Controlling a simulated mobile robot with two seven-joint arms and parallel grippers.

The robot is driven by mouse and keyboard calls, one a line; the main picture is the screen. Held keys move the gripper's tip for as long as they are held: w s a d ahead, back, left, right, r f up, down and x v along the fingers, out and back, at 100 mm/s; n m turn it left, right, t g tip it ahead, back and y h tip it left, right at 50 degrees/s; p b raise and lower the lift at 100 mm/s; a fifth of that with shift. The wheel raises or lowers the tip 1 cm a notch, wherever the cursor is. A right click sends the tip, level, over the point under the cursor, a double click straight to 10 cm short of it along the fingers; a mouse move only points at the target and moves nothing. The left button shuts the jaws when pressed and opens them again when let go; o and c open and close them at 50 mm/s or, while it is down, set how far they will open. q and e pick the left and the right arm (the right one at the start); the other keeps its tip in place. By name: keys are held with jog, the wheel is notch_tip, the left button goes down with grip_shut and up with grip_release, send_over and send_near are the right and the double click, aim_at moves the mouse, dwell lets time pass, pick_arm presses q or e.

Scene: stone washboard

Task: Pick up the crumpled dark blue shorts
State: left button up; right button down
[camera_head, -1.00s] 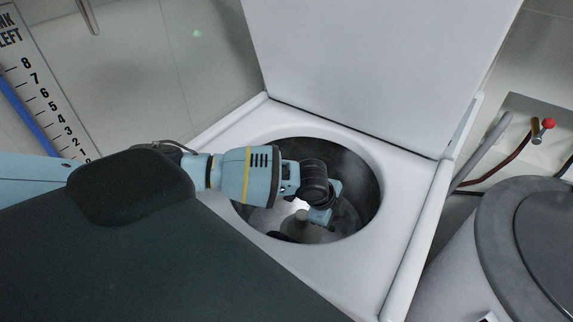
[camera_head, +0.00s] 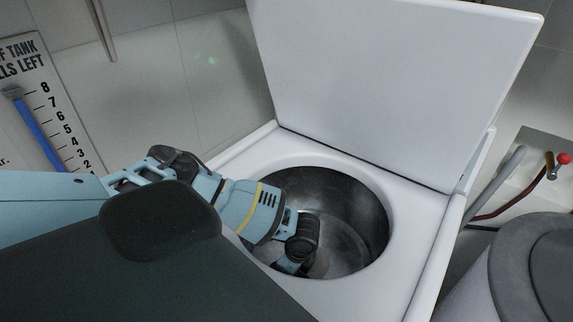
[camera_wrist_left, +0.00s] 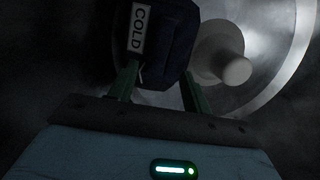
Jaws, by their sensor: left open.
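The crumpled dark blue shorts (camera_wrist_left: 170,42), with a white tag reading "COLD" (camera_wrist_left: 139,28), show at the top of the left wrist view. They lie in the dim washer drum beside the pale central post (camera_wrist_left: 222,55). My left gripper (camera_wrist_left: 158,86) is open, with its fingers reaching to the shorts' near side, one at each side of them. I cannot tell if the fingers touch the cloth. In the head view my left arm reaches down into the drum (camera_head: 352,200); its fingertips and the shorts are hidden there. My right gripper is not in view.
The white washer top (camera_head: 408,215) and the drum's round rim surround my arm. The raised lid (camera_head: 390,80) stands behind. A grey lidded bin (camera_head: 510,270) is at the right, below a hose and red-handled valve (camera_head: 563,159). A numbered gauge board (camera_head: 50,110) is at the left.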

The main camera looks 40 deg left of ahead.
pick_arm(q)
jog(key=shift+s+a+f, duration=0.1)
jog(key=shift+a+f, duration=0.2)
jog(key=shift+f, duration=0.5)
jog(key=shift+s+a+f, duration=0.1)
jog(key=shift+a+f, duration=0.2)
jog(key=shift+f, duration=0.55)
jog(key=shift+a+f, duration=0.3)
jog(key=shift+f, duration=0.5)
grip_shut()
